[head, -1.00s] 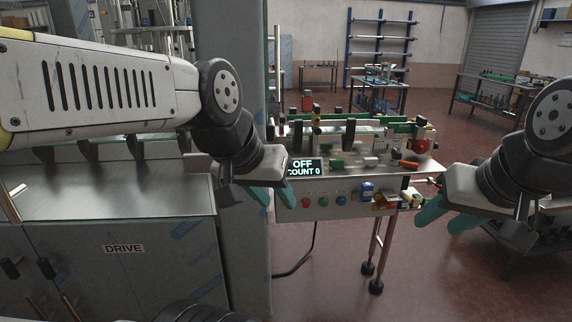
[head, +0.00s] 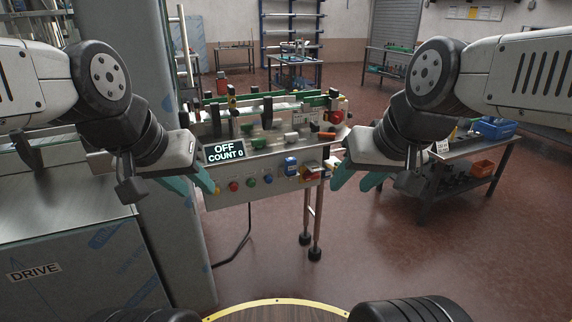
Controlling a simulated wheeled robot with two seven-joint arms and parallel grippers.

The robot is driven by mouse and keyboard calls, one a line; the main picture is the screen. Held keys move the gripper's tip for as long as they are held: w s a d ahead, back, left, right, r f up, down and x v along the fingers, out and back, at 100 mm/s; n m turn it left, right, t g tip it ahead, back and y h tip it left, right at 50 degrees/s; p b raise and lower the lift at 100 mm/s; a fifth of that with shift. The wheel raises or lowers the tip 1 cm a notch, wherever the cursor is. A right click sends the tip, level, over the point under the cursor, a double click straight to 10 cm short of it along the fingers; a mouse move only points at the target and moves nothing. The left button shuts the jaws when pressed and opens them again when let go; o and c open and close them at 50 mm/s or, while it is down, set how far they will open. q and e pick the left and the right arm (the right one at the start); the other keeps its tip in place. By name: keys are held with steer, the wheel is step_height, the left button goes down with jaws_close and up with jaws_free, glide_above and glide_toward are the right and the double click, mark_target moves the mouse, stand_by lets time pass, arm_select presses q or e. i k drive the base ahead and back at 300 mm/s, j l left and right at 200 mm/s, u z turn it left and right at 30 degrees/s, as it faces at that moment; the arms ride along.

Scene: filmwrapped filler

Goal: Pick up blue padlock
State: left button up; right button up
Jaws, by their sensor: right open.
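A small blue block-like thing (head: 291,166), which may be the blue padlock, is on the front panel of the control machine (head: 265,150), beside a red and yellow part (head: 312,170). It is too small for me to make out a shackle. My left gripper (head: 191,184) is open and empty, at the left end of the panel. My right gripper (head: 357,177) is open and empty, to the right of the panel. Both are apart from the blue thing, which lies between them in the picture.
A metal cabinet marked DRIVE (head: 60,265) stands at the left beside a grey column (head: 180,240). A table (head: 465,150) with a blue bin (head: 495,128) is at the right. Floor in front is clear.

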mark_target(291, 163)
steer(key=i+l+u, duration=0.3)
steer(key=i, duration=0.15)
steer(key=i+l+u, duration=0.3)
steer(key=i+l, duration=0.05)
steer(key=i, duration=0.05)
